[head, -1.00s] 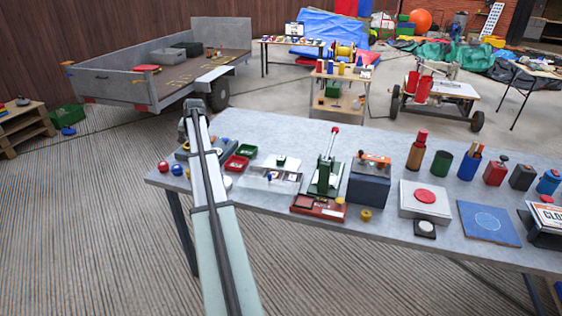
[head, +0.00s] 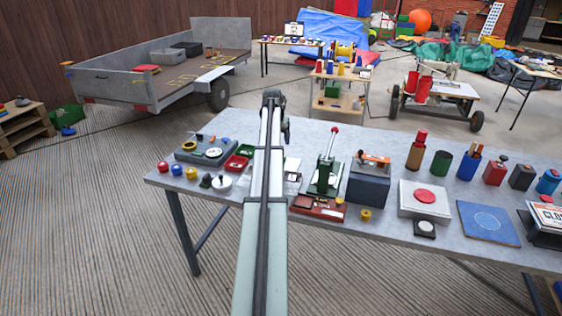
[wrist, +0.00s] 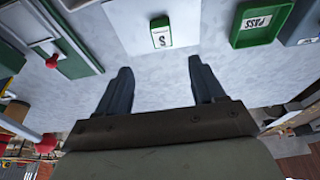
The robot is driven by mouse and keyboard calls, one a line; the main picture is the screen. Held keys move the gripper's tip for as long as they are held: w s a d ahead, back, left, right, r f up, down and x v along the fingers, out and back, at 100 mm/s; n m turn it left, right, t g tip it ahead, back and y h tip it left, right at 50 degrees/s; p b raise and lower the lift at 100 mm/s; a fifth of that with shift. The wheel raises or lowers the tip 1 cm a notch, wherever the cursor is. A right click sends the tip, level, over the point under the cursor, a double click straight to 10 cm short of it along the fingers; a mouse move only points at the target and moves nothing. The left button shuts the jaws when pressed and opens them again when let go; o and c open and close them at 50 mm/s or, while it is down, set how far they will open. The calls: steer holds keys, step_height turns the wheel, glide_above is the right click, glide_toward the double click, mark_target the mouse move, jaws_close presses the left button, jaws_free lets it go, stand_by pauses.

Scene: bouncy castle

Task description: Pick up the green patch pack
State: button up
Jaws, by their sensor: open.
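The green patch pack (wrist: 161,38) is a small block with a dark green top and a white label marked "S". In the wrist view it lies on a white board (wrist: 125,28), ahead of my gripper (wrist: 160,70). My gripper is open and empty, its two fingers apart over the grey tabletop. The pack lies beyond the fingertips, roughly in line with the gap between them. In the head view, my arm covers the pack's place on the white board, and my gripper's fingers cannot be made out.
A green tray marked PASS (wrist: 264,24) lies right of the pack in the wrist view. The green hand press (head: 326,176) stands close by, its base (wrist: 72,45) left of the pack in the wrist view. A dark blue-grey box (head: 369,187) stands beyond the press. Bare tabletop surrounds the fingers.

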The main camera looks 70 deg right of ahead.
steer(key=x, duration=1.2)
steer(key=shift+w+a, duration=0.1)
steer(key=shift+w, duration=0.15)
steer(key=c, duration=1.1)
steer(key=shift+r, duration=7.05)
